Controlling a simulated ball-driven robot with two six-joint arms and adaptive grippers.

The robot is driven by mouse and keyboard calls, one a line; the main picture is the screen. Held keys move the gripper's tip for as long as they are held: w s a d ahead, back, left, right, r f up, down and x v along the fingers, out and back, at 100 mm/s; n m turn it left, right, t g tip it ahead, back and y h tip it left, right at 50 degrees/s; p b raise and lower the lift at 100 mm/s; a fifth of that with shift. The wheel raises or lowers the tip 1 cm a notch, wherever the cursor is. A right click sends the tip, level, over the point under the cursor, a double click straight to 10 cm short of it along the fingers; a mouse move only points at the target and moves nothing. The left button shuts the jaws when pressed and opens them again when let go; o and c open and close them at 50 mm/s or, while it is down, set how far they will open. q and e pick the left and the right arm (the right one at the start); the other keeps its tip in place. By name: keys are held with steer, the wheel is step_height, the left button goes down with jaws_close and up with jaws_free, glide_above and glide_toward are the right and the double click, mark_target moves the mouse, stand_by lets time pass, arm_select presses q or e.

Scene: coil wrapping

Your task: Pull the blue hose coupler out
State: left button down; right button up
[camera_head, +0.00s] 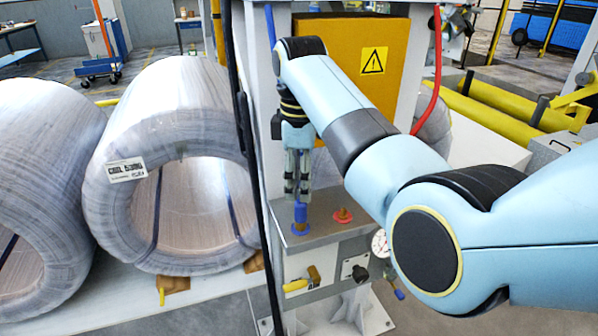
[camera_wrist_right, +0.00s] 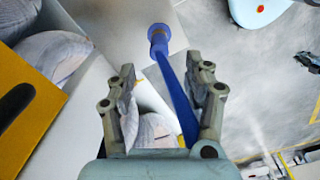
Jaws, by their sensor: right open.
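The blue hose coupler (camera_head: 300,212) stands upright on the grey top plate of the machine stand (camera_head: 322,231), in a brass-coloured fitting. My right gripper (camera_head: 297,193) is just above it, pointing down, with its fingers apart. In the right wrist view the blue coupler (camera_wrist_right: 159,40) lies just beyond the fingertips of the open gripper (camera_wrist_right: 160,72). A blue strip that looks like its hose runs back from it between the fingers, nearer the right one. I see no clear contact with the fingers. My left gripper is not in view.
A red coupler (camera_head: 343,214) sits right of the blue one on the same plate. A red hose (camera_head: 435,70) hangs behind my arm. A yellow panel (camera_head: 392,62) with a warning sign stands behind. Wrapped coils (camera_head: 185,90) lie to the left. A gauge (camera_head: 380,243) is at the right.

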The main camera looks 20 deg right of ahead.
mark_target(300, 216)
step_height(300, 216, down, 9)
steer(key=shift+f+b, duration=0.2)
steer(key=shift+b, duration=0.25)
steer(key=shift+c, duration=0.2)
jaws_close()
